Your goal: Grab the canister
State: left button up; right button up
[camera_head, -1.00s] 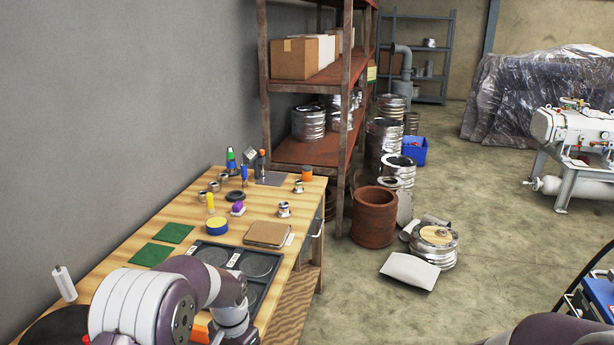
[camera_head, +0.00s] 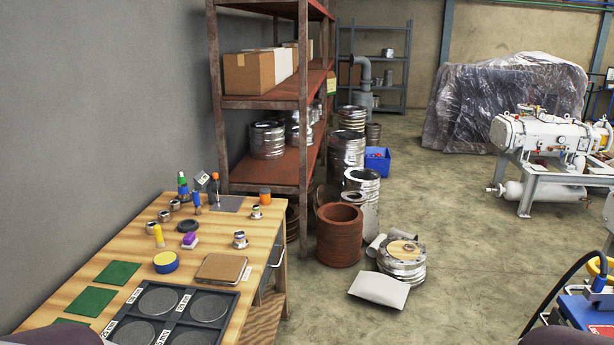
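Several things could be the canister, and I cannot tell which one is meant. A small orange container (camera_head: 265,196) stands at the wooden table's far right corner. A yellow cylinder (camera_head: 159,236) stands near the table's middle. Large metal drums (camera_head: 346,156) stand on the floor by the shelf. Neither gripper is in view. Only edges of my purple-grey arm links show along the bottom.
The wooden table (camera_head: 118,230) holds a black tray (camera_head: 172,310) of round discs and green squares (camera_head: 118,273). A rusty pot (camera_head: 339,236) and a white sheet (camera_head: 379,290) are on the floor. A white machine (camera_head: 541,135) stands at right.

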aim_at(265, 197)
jog(key=i+l+z, duration=0.1)
jog(key=i+z, duration=0.2)
jog(key=i, duration=2.3)
jog(key=i+l+u, duration=0.15)
jog(key=i+u, duration=0.35)
jog(key=i, duration=0.15)
jog(key=i+l+u, duration=0.45)
jog(key=i, duration=0.15)
jog(key=i+l+u, duration=0.5)
